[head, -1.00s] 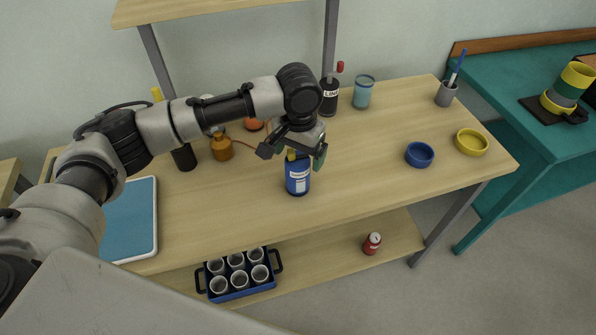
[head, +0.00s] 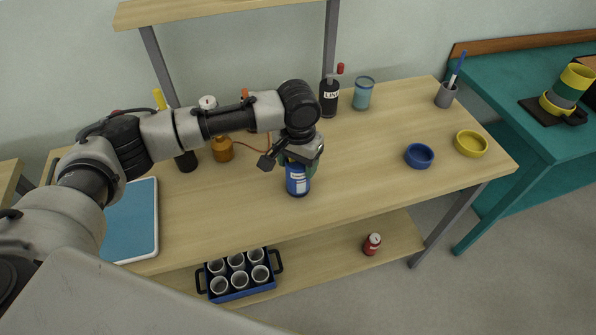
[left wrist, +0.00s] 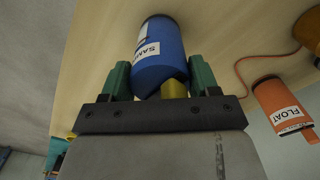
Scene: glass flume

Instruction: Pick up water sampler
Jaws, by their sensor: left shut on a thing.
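The water sampler is a blue cylinder (head: 297,181) with a white label and a yellow top. It stands upright on the wooden bench, near the middle of its front part. My left gripper (head: 300,165) is over it from above, shut on its upper part. In the left wrist view the blue sampler (left wrist: 160,58) sits between the two green fingers (left wrist: 160,80), with part of its label reading "SAM". Its yellow top (left wrist: 174,89) is partly hidden by the gripper. My right gripper is not in view.
An orange float (left wrist: 283,105) with a cord lies behind the sampler. An amber bottle (head: 222,149), a black bottle (head: 329,98) and a glass jar (head: 363,94) stand at the back. Blue (head: 419,156) and yellow (head: 471,143) bowls sit right. The bench (head: 360,170) is clear between.

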